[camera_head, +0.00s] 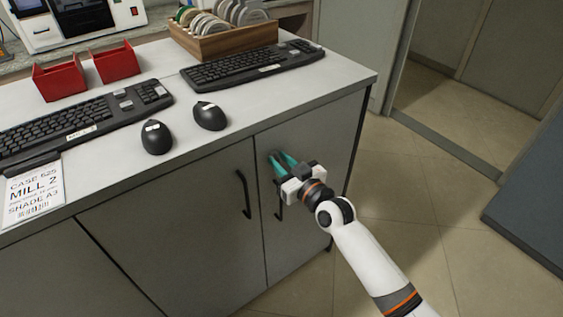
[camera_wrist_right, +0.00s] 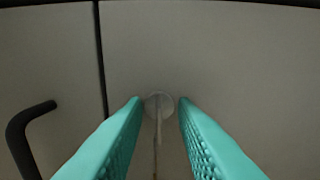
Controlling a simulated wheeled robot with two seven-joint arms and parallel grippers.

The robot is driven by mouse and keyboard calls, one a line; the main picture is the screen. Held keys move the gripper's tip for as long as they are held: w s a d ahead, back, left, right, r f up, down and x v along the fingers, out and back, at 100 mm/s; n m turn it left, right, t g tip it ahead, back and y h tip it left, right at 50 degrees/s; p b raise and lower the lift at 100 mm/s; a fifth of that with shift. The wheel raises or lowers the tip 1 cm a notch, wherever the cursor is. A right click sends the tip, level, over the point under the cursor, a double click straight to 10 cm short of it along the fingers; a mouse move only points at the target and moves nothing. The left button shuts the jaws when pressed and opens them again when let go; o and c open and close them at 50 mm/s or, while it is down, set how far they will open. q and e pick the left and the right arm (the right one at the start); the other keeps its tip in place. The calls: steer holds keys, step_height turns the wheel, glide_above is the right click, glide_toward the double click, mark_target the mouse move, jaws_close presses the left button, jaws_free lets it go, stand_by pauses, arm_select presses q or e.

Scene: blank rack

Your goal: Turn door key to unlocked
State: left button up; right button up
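The door lock is a pale round disc (camera_wrist_right: 153,100) on the grey right cabinet door (camera_wrist_right: 225,60) in the right wrist view. A thin upright key (camera_wrist_right: 157,130) stands out from it, seen nearly edge-on. My right gripper (camera_wrist_right: 160,106) has its teal fingers apart, one on each side of the key and lock, with visible gaps. In the head view my right gripper (camera_head: 281,159) reaches the upper part of the right door (camera_head: 325,135); lock and key are hidden or too small there. My left gripper is not in view.
Black bar handles stand out from the left door (camera_head: 243,194) and right door (camera_head: 279,205). The counter (camera_head: 285,100) above holds keyboards (camera_head: 250,65), two mice (camera_head: 157,137), red trays (camera_head: 117,62) and a wooden disc rack (camera_head: 222,40). Floor at right is clear.

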jaws_close()
